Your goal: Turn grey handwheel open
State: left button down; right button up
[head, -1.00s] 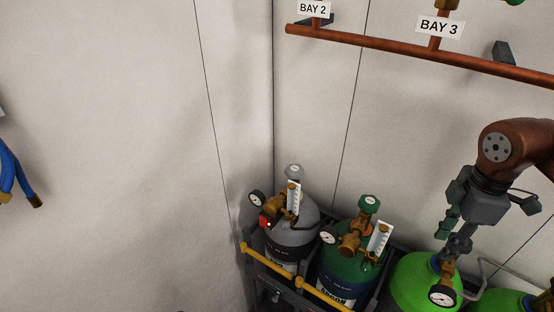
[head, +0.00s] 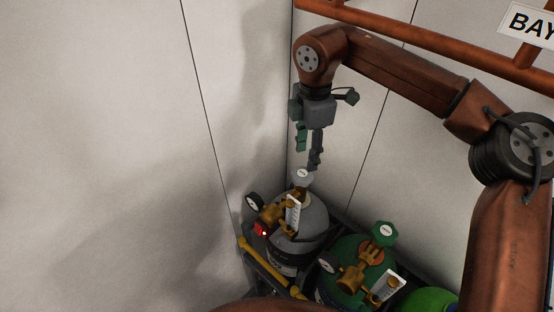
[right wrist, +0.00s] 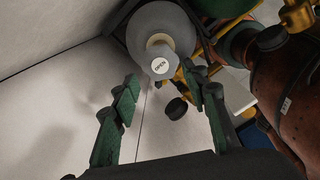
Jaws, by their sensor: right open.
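The grey handwheel (head: 303,176) sits on top of the grey cylinder (head: 302,222) in the corner. In the right wrist view the handwheel (right wrist: 160,66) shows a round white label reading OPEN. My right gripper (head: 307,158) points down just above the handwheel. In the right wrist view my right gripper (right wrist: 163,85) is open and empty, with the handwheel beyond the fingertips and roughly between them. No contact with it shows. My left gripper is not in view.
A gauge (head: 254,201), a brass regulator (head: 270,213) and a white flow tube (head: 293,214) crowd the grey cylinder. A green cylinder with a green handwheel (head: 383,233) stands to its right. A yellow rail (head: 262,262) runs in front. Walls close in behind and left.

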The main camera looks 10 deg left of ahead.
aim_at(302, 173)
jog(key=shift+o, duration=0.8)
jog(key=shift+w+f, duration=0.15)
jog(key=shift+f, duration=0.15)
jog(key=shift+o, duration=1.4)
jog(key=f, duration=0.4)
jog(key=f+p, duration=0.1)
jog(key=f, duration=0.1)
jog(key=shift+a+f, duration=0.2)
jog(key=shift+a, duration=0.2)
jog(key=shift+s+d+f, duration=0.15)
jog(key=shift+s+f, duration=0.05)
jog(key=shift+f, duration=0.05)
jog(key=shift+c, duration=0.7)
jog(key=c, duration=1)
